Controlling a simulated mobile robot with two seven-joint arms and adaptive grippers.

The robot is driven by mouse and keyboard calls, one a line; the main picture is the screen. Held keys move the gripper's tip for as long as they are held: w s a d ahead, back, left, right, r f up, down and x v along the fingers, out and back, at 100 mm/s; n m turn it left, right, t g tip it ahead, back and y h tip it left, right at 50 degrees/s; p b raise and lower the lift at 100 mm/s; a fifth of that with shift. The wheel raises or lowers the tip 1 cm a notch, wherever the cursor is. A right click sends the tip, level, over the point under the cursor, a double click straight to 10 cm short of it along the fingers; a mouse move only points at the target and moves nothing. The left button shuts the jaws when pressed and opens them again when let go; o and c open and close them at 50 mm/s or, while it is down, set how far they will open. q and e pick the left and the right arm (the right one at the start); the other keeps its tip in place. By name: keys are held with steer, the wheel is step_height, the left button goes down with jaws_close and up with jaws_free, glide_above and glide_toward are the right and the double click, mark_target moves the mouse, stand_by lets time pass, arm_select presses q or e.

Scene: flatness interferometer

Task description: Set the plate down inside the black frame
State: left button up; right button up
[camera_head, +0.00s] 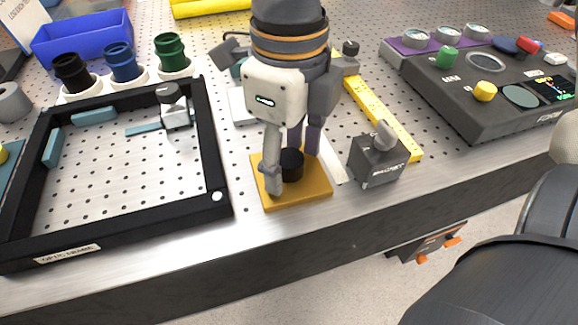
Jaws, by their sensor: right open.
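A square amber-yellow plate (311,197) with a black knob (291,165) on top lies on the perforated bench near its front edge. My right gripper (289,170) points down over it. Its fingers are apart on either side of the knob, and the near fingertip is low beside the knob. I cannot tell whether either finger touches it. The black frame (217,165) lies flat to the left of the plate, with its inside holding teal pads and a small clamp-like part. My left gripper is not in view.
A small dark block with a knob (378,160) stands right of the plate, beside a yellow perforated strip (382,115). A control box (490,85) is at right. The bench's front edge is close.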

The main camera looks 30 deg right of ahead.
jaws_close()
